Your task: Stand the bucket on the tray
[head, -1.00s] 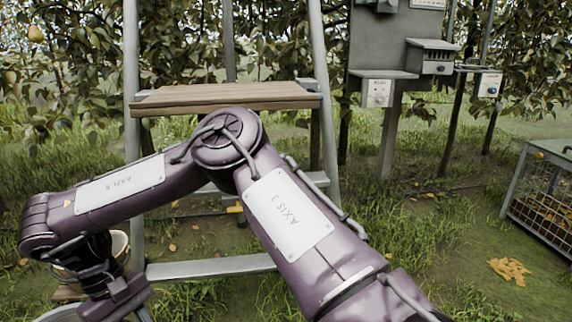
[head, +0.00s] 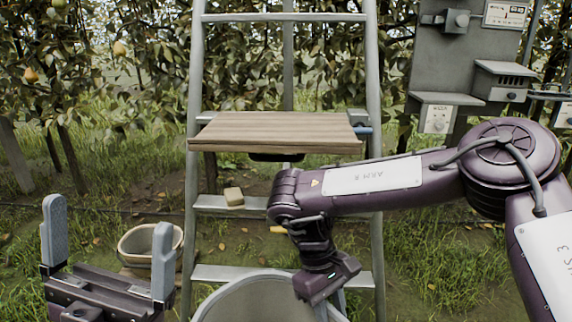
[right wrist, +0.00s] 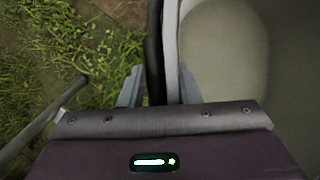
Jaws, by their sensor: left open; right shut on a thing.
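A large pale bucket (head: 258,300) is at the bottom middle of the head view, cut off by the frame edge. My right gripper (head: 325,284) is over its right rim. In the right wrist view, the fingers of my right gripper (right wrist: 158,85) are on either side of the bucket's rim (right wrist: 171,50), with the beige inside at right. The tray, a flat wooden board (head: 278,133), sits across the ladder, beyond and above the bucket, with its top bare. My left gripper (head: 108,240) is open and empty at lower left, its two fingers upright and apart.
The metal ladder (head: 373,225) stands upright around the tray. A small tan block (head: 233,196) lies on a lower step. A smaller tub (head: 150,247) stands behind my left gripper. Grey boxes on a post (head: 455,60) are at right. Trees stand behind.

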